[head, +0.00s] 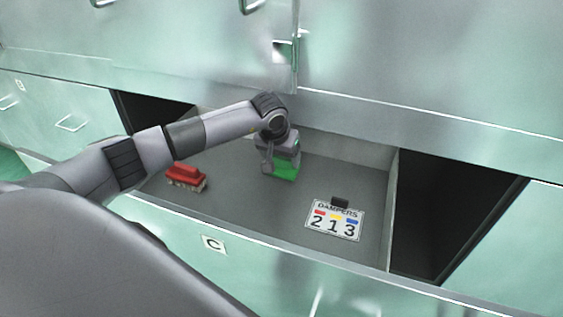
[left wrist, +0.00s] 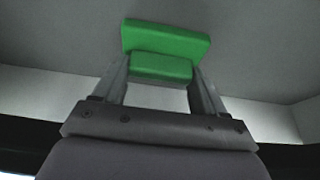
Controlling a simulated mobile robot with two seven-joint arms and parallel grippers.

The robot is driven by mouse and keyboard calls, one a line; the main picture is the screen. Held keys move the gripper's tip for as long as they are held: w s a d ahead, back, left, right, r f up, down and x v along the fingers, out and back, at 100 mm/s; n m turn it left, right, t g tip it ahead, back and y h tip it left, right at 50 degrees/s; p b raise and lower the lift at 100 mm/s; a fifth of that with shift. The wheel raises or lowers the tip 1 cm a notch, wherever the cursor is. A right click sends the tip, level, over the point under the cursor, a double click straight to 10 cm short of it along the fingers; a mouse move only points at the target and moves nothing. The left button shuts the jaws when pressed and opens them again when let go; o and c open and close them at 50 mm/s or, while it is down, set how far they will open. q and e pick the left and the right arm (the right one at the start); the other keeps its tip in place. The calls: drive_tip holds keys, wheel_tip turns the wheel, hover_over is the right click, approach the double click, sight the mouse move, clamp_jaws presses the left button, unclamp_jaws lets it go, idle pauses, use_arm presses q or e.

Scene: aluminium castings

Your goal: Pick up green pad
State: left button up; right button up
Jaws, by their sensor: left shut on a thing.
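The green pad (head: 284,171) is in the open drawer, below my left gripper (head: 268,165) in the head view. In the left wrist view the pad (left wrist: 168,38) has a wide flat part and a smaller block on it. The fingers of my left gripper (left wrist: 162,80) are on both sides of that smaller block, shut on it. I cannot tell whether the pad touches the drawer floor. My right gripper is in neither view.
The drawer (head: 245,215) also holds a red brush (head: 186,177) at the left and a white number card (head: 334,221) with a small black block (head: 339,202) at its back edge. The cabinet front (head: 430,70) rises behind and above the drawer. Bare drawer floor lies between the brush and the card.

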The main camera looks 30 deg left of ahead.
sight(280, 159)
use_arm(q)
drive_tip(key=shift+s+r, duration=0.25)
drive_tip(key=shift+r, duration=0.15)
wheel_tip(280, 159, up, 6)
drive_tip(key=shift+r+p, duration=0.15)
drive_tip(key=shift+p, duration=0.7)
drive_tip(key=s+d, duration=0.2)
drive_tip(key=s, duration=0.7)
drive_tip(key=s+d, duration=0.2)
drive_tip(key=s, duration=0.8)
drive_tip(key=shift+d, duration=0.3)
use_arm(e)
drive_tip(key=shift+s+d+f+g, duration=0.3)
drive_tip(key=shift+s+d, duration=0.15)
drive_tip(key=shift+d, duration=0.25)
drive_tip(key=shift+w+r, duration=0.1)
